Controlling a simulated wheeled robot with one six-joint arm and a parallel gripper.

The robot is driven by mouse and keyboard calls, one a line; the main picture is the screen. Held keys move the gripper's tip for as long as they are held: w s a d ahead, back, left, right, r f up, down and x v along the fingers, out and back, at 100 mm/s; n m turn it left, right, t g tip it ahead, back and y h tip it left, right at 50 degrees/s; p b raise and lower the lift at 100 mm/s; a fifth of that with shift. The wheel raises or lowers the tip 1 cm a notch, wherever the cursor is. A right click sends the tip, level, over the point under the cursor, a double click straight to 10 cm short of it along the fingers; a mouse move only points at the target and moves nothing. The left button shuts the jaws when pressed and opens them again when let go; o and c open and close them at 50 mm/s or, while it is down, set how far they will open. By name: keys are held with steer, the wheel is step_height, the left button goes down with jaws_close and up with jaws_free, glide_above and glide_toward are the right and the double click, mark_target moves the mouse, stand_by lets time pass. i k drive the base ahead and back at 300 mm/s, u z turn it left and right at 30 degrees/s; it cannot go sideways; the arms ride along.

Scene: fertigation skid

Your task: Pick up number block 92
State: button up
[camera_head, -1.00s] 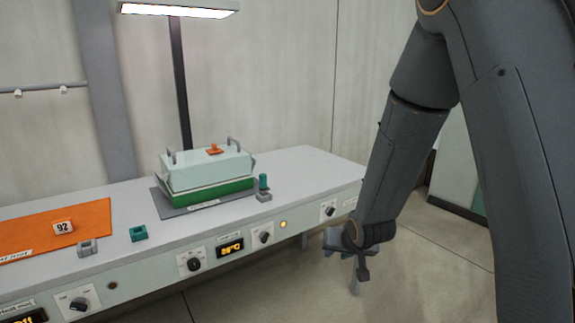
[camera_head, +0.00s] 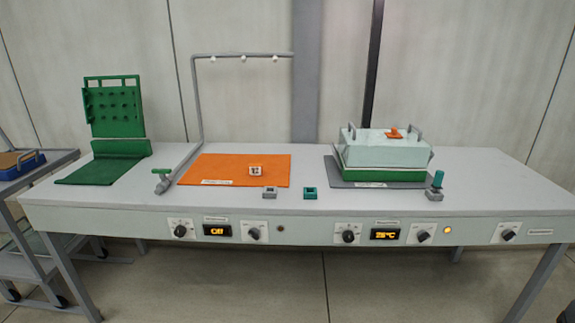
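Number block 92 (camera_head: 255,170) is a small white block with dark digits on its front face. It rests on the right part of the orange mat (camera_head: 215,172) on the grey bench; its digits are too small to read surely now, but read 92 in the earlier frame. My gripper is not in view now, so whether it is open or shut is hidden.
A grey socket (camera_head: 269,193) and a teal socket (camera_head: 310,193) sit in front of the mat. A lidded box (camera_head: 385,155) stands on the right, with a green-topped lever (camera_head: 436,187) beside it. A pipe frame (camera_head: 199,100) and a green pegboard (camera_head: 115,110) stand left.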

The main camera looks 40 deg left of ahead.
mark_target(254, 170)
steer(key=u, duration=2.15)
steer(key=i, duration=2.35)
steer(key=z, duration=0.15)
